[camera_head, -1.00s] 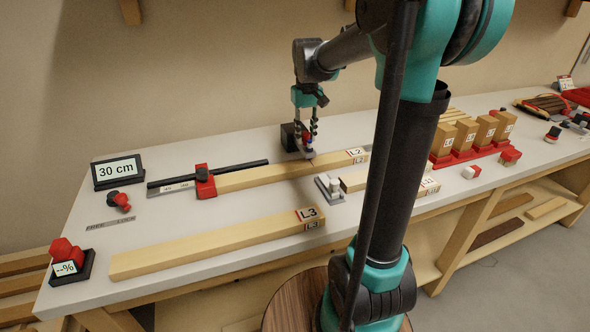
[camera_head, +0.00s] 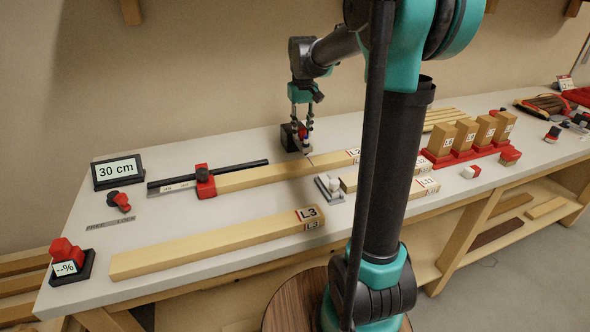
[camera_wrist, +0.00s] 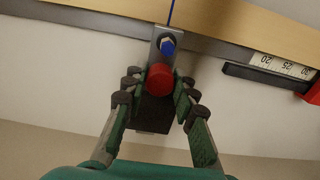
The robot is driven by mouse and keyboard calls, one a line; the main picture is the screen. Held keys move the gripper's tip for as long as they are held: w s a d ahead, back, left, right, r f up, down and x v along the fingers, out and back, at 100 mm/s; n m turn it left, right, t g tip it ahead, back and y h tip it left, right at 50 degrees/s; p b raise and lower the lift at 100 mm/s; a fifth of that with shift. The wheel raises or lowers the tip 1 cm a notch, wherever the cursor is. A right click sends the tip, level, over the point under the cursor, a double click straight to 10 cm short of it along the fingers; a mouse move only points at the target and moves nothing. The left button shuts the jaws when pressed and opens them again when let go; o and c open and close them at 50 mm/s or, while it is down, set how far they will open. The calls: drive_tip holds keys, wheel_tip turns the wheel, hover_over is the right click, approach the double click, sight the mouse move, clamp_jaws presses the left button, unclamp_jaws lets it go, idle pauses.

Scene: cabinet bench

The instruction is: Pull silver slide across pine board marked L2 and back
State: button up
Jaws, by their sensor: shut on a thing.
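The pine board marked L2 (camera_head: 270,174) lies lengthwise on the bench, its label end partly behind my arm. In the wrist view the board (camera_wrist: 222,16) crosses the top. The silver slide (camera_wrist: 167,36) is a small metal plate with a blue nut and a red knob (camera_wrist: 160,78); a thin blue line runs from it onto the board. The slide sits at the board's back edge. My gripper (camera_head: 303,143) is at the slide, behind the board. In the wrist view my gripper (camera_wrist: 158,88) is shut on the red knob, fingers on both sides. The slide's lower part is hidden.
A red stop (camera_head: 205,182) on a black rail stands at the board's left end. Board L3 (camera_head: 215,242) lies in front. A display (camera_head: 118,171) reads 30 cm. A small clamp-like fixture (camera_head: 329,187) and upright blocks in red holders (camera_head: 462,135) are to the right.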

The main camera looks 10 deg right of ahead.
drive_tip(key=o, duration=0.9)
drive_tip(key=shift+o, duration=0.2)
drive_tip(key=shift+r, duration=4.5)
drive_tip(key=shift+s, duration=0.1)
